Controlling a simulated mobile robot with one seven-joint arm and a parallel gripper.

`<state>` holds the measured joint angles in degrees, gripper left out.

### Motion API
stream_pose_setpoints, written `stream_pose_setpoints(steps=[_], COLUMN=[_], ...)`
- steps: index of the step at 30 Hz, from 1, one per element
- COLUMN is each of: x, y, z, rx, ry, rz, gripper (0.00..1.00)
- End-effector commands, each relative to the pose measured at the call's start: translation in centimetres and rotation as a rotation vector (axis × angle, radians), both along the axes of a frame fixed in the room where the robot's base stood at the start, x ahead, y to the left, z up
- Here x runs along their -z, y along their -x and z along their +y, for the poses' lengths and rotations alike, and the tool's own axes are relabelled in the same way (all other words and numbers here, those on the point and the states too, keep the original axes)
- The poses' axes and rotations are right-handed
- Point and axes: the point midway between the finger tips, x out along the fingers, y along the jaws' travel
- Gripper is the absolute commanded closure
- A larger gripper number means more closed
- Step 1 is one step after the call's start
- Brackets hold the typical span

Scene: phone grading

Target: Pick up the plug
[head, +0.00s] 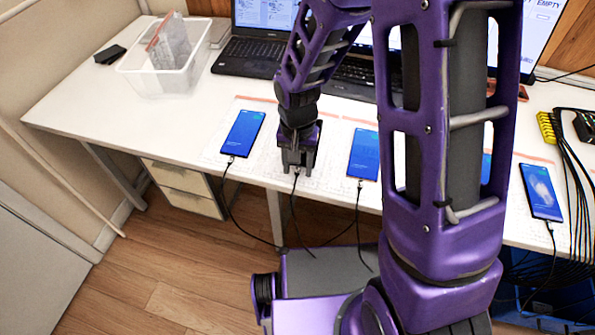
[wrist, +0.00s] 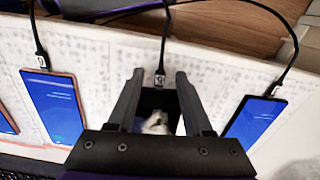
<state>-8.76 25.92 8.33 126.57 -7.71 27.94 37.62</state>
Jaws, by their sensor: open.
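The plug (wrist: 159,78) is a small dark connector with pale markings at the end of a black cable. In the wrist view it lies between the tips of my gripper (wrist: 159,74), whose two fingers are open on either side with a gap to each. In the head view my gripper (head: 299,163) is low over the table's front part, and the plug (head: 295,172) shows just at its tips. Below the plug in the wrist view is a dark, phone-like shape, partly hidden by my gripper, with a whitish blur on it.
Phones with cables lie on either side, left (head: 243,133) and right (head: 365,155); another (head: 541,190) is farther right. A laptop (head: 255,56) and a clear bin (head: 160,72) stand behind. Cables hang over the front table edge.

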Motion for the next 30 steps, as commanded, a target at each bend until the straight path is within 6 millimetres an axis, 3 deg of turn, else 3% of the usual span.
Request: stream_pose_setpoints(steps=[7,15,16,26,30], x=[0.0,0.0,0.0,-0.1,-1.2], y=[0.0,0.0,0.0,0.0,-0.1], z=[0.0,0.0,0.0,0.0,0.0], rx=[0.000,0.000,0.000,0.000,0.001], ry=[0.000,0.000,0.000,0.000,0.000], rz=[0.000,0.000,0.000,0.000,-0.002], gripper=[0.49,0.98,1.00,1.00,1.00])
